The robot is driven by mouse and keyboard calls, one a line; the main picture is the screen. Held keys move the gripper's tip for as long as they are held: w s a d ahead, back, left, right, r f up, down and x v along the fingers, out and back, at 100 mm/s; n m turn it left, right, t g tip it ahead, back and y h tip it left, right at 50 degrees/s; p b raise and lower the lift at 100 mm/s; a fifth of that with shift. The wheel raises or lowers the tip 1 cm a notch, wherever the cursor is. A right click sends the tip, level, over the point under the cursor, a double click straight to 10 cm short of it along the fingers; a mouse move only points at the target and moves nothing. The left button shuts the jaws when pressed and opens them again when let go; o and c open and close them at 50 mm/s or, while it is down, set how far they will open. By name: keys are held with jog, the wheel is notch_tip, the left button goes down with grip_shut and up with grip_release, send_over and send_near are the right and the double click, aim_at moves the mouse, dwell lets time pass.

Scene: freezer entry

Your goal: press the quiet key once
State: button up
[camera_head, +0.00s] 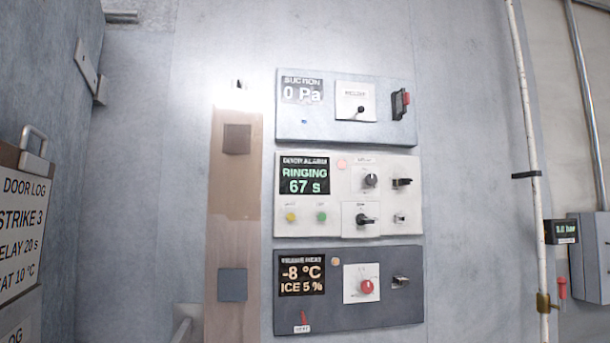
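The door alarm panel (347,230) is the white middle one of three panels on the wall. Its display (304,175) reads RINGING 67 s. Below the display are a yellow round key (291,217) and a green round key (322,217) side by side. Their small labels are too blurred to read, so I cannot tell which is the quiet key. The panel also has a black knob (371,181), a black turn handle (367,219), a dark lever switch (402,183) and a small switch (400,218). My gripper is not in view.
The suction panel (347,130) above shows 0 Pa. The frame heat panel (350,318) below shows -8 °C, ICE 5 %, with a red knob (367,287). A wooden strip (234,190) stands left. A door log board (20,240) is far left, a white pipe (532,150) right.

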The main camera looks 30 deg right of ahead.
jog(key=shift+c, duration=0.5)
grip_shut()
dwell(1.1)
